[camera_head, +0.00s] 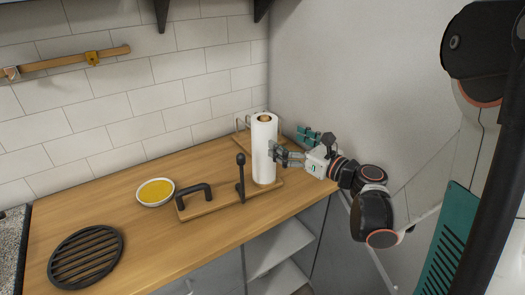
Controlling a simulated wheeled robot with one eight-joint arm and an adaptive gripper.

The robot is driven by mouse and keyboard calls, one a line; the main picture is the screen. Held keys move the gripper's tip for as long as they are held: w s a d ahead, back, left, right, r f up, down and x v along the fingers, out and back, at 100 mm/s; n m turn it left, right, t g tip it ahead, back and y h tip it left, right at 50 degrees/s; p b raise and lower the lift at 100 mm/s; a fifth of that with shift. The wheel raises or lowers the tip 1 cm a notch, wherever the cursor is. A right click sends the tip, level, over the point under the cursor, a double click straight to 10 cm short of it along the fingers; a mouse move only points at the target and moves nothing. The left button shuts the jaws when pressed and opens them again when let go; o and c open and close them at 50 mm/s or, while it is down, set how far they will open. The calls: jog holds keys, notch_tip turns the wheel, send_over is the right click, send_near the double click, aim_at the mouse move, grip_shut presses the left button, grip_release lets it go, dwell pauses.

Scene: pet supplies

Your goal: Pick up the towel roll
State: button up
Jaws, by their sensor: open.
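The white towel roll (263,152) stands upright toward the right end of the wooden counter, with its brown core showing at the top. My gripper (287,143) is just right of the roll, at about its mid height, with its teal and grey fingers spread open. The nearer finger is at the roll's right edge in the picture; I cannot tell whether it touches. Nothing is seen held between the fingers.
A wooden board (217,207) with black handle-like fittings lies left of the roll. A bowl with yellow contents (155,191) and a round black grate (86,257) are further left. The tiled wall (150,100) is behind and a plain wall (350,70) is right.

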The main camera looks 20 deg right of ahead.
aim_at(264, 150)
jog(key=b+x, duration=0.2)
jog(key=x, duration=0.7)
jog(key=shift+w+a+f, duration=0.1)
jog(key=shift+w+a, duration=0.05)
jog(key=shift+w, duration=0.15)
jog(key=shift+c, duration=0.6)
jog(key=c, duration=1.4)
